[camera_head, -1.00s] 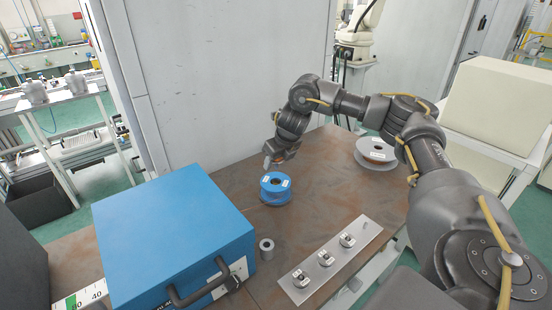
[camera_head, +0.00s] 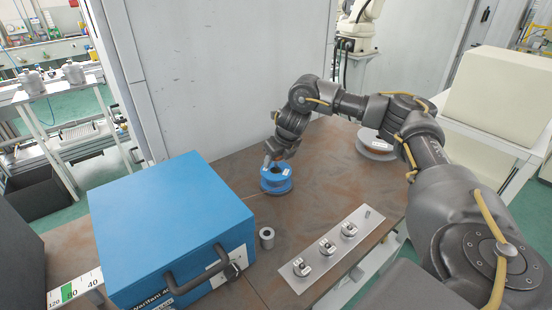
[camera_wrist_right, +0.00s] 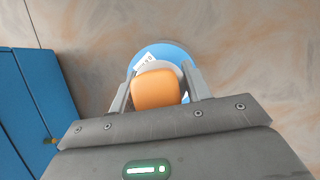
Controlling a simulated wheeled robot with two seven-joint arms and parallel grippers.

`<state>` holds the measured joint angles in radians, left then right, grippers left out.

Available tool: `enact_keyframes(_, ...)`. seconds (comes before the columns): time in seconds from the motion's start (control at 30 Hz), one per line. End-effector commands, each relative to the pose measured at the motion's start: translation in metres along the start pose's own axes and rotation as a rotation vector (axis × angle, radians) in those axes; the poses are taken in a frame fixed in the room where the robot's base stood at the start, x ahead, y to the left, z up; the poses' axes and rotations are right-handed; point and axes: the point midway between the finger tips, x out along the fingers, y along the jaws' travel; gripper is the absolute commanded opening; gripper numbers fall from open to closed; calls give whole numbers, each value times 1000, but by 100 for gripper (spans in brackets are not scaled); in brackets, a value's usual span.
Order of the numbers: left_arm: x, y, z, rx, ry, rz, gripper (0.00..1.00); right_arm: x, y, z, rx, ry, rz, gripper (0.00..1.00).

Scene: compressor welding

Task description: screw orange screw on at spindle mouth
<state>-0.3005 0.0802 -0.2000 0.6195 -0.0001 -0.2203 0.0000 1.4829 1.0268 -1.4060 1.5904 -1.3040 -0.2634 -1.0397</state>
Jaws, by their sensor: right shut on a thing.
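The orange screw (camera_wrist_right: 155,90) is between the two fingers of my right gripper (camera_wrist_right: 157,88) in the right wrist view, and the gripper is shut on it. Behind the screw lies a blue spool with a white label (camera_wrist_right: 172,52), mostly covered by the screw and fingers. In the head view my right gripper (camera_head: 268,160) is at the blue spool's (camera_head: 276,181) upper left edge, and the screw is too small to make out there. I cannot tell whether screw and spool touch. The spindle mouth is not clearly identifiable. My left gripper is not in view.
A blue case (camera_head: 165,225) with a black handle stands at the left of the brown table (camera_head: 330,175). A small grey cylinder (camera_head: 267,237) stands beside it. A metal plate (camera_head: 331,250) with three fittings lies at the front. A grey-rimmed reel (camera_head: 375,146) is at the back right.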

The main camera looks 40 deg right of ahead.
Motion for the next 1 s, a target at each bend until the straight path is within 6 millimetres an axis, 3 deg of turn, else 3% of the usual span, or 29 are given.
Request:
enact_keyframes(0.47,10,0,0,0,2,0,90,15,0,-6,0,1,0,15)
enact_keyframes(0.5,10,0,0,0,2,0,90,15,0,-7,0,1,0,49)
enact_keyframes(0.67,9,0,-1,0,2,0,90,15,0,-7,0,3,-1,70)
enact_keyframes(1.0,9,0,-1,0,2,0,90,15,-2,-9,2,6,-3,73)
